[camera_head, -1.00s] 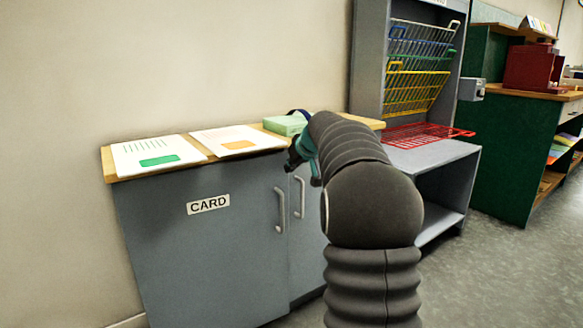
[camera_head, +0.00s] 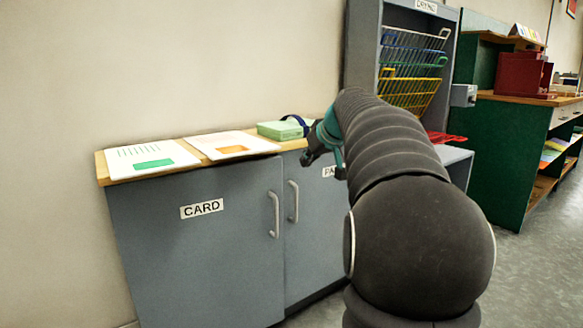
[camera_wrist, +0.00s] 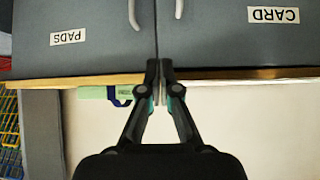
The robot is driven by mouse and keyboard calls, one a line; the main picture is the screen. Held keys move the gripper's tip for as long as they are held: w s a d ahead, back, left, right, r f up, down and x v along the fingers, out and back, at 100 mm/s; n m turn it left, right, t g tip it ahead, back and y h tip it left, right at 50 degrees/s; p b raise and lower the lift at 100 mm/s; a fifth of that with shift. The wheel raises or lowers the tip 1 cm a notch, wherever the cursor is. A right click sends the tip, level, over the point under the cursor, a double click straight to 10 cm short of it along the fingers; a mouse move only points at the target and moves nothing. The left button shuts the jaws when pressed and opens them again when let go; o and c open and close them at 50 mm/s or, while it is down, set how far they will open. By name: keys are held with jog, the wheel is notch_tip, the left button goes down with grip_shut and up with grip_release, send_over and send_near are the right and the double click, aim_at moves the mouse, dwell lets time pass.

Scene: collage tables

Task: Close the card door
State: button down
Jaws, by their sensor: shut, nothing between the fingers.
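The card door (camera_head: 205,250) is the grey left door of the cabinet, with a white CARD label and a pale upright handle (camera_head: 274,213). It looks flush with the door to its right, with only a thin dark seam between them. The card door also shows upside down at the right of the wrist view (camera_wrist: 225,32). My gripper (camera_head: 308,160) is at the height of the cabinet's top edge, right of the card handle and apart from it. In the wrist view, my gripper (camera_wrist: 165,65) is shut and empty, its fingertips overlapping the seam near the wooden top.
The PADS door (camera_head: 310,230) is beside the card door and looks shut. Printed sheets (camera_head: 145,158) and a green box (camera_head: 280,130) lie on the wooden top. A drying rack (camera_head: 415,70) stands to the right, partly behind my arm. Floor is open at far right.

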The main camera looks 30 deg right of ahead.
jog(key=s+d+f+m+h, duration=0.2)
jog(key=s+d+f+h, duration=0.3)
jog(key=d+f+h, duration=0.45)
jog(key=n+t+y, duration=0.2)
jog(key=t+y, duration=0.6)
jog(key=y, duration=0.2)
send_near(269, 171)
jog(key=w+b, duration=0.1)
jog(key=w, duration=0.6)
jog(key=shift+a+f+b, duration=0.1)
jog(key=shift+f+b, duration=0.05)
jog(key=shift+b, duration=0.15)
jog(key=shift+w, duration=0.1)
